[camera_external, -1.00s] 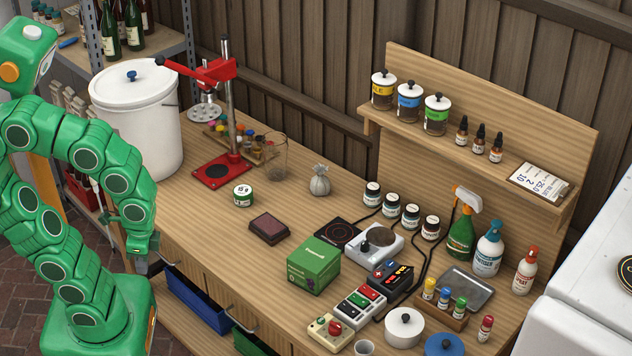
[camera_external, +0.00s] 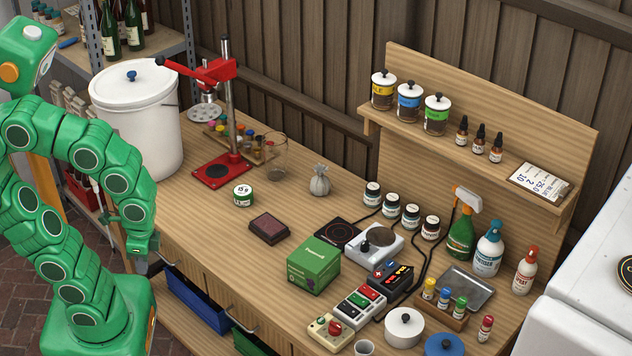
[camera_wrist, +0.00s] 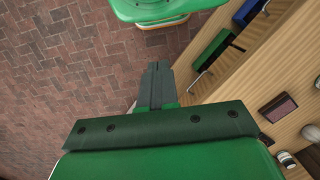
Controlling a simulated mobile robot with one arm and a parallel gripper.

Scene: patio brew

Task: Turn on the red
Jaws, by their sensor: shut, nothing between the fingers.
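The task line names only "the red". A switch strip (camera_external: 361,307) with red, green and white rockers lies on the bench at the front right. Beside it, a small cream box (camera_external: 330,331) carries a red knob. A black unit (camera_external: 390,281) with lit red displays sits just behind the strip. A red lever press (camera_external: 231,120) stands at the back left. My gripper (camera_wrist: 157,68) is shut and empty in the wrist view, pointing over the brick floor. In the external view it hangs at the bench's left front edge, far from the switches.
A green box (camera_external: 314,265), a brown block (camera_external: 269,228) and a small green tin (camera_external: 243,195) stand on the bench (camera_external: 205,235). A white lidded bucket (camera_external: 138,120) stands at the left. Blue (camera_external: 197,300) and green bins sit below the bench front.

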